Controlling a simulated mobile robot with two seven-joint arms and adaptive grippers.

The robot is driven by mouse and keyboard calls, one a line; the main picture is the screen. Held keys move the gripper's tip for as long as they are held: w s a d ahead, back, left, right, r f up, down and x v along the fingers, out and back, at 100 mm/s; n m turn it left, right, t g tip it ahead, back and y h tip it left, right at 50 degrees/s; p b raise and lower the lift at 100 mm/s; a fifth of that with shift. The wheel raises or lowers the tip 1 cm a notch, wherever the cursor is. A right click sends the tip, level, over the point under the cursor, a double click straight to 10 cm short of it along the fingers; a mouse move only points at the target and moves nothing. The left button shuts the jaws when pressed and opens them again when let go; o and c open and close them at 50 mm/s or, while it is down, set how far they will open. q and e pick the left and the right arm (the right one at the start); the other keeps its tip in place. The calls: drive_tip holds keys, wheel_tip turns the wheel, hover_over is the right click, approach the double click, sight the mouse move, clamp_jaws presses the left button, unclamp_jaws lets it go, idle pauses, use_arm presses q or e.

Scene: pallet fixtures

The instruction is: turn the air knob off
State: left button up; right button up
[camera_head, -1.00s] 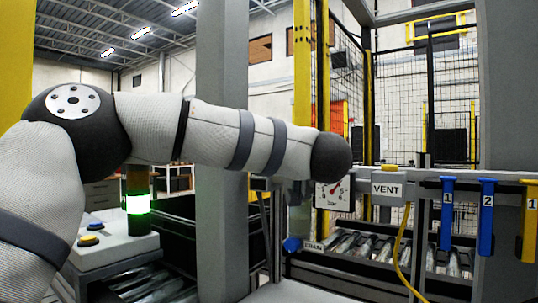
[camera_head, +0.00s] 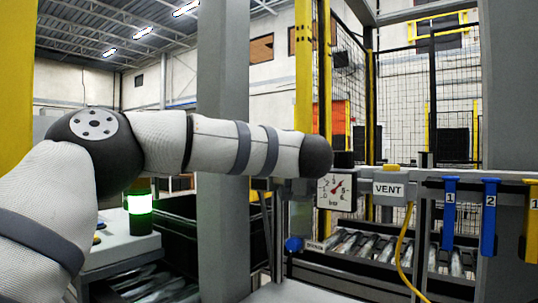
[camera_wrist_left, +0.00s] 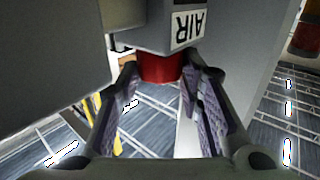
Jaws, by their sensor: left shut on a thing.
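In the left wrist view the red air knob (camera_wrist_left: 160,68) sits under a grey block with a white AIR label (camera_wrist_left: 188,25), which appears upside down. My left gripper (camera_wrist_left: 162,75) has its two padded fingers on either side of the red knob and is shut on it. In the head view my left arm reaches across from the left and hides the gripper and the knob. A round-needle pressure gauge (camera_head: 336,190) shows just right of my arm's dark end. My right gripper is in neither view.
A VENT box (camera_head: 388,189) with a yellow button and yellow hose is right of the gauge. Blue tags (camera_head: 449,212) and a yellow tag (camera_head: 531,222) hang from the rail. A grey post (camera_head: 222,120) stands behind my arm. A green-lit lamp (camera_head: 139,202) is at left.

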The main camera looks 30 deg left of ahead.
use_arm(q)
drive_tip(key=m+t+h, duration=0.1)
drive_tip(key=h, duration=0.1)
drive_tip(key=m+t+h, duration=0.2)
drive_tip(key=a+m+t+h, duration=0.1)
drive_tip(key=m+h, duration=0.1)
drive_tip(key=shift+s+t+h, duration=0.3)
drive_tip(key=shift+h, duration=0.1)
drive_tip(key=shift+a+m+t+h, duration=0.2)
drive_tip(key=shift+m+h, duration=0.65)
drive_tip(key=shift+h, duration=0.4)
drive_tip(key=shift+a+m+t+h, duration=0.1)
drive_tip(key=shift+m+t+h, duration=0.1)
drive_tip(key=shift+m+h, duration=0.9)
drive_tip(key=shift+a+m+t+h, duration=0.2)
drive_tip(key=shift+m+h, duration=0.45)
drive_tip(key=shift+h, duration=0.8)
drive_tip(key=shift+d, duration=0.1)
drive_tip(key=o, duration=1.2)
drive_tip(key=shift+c, duration=0.2)
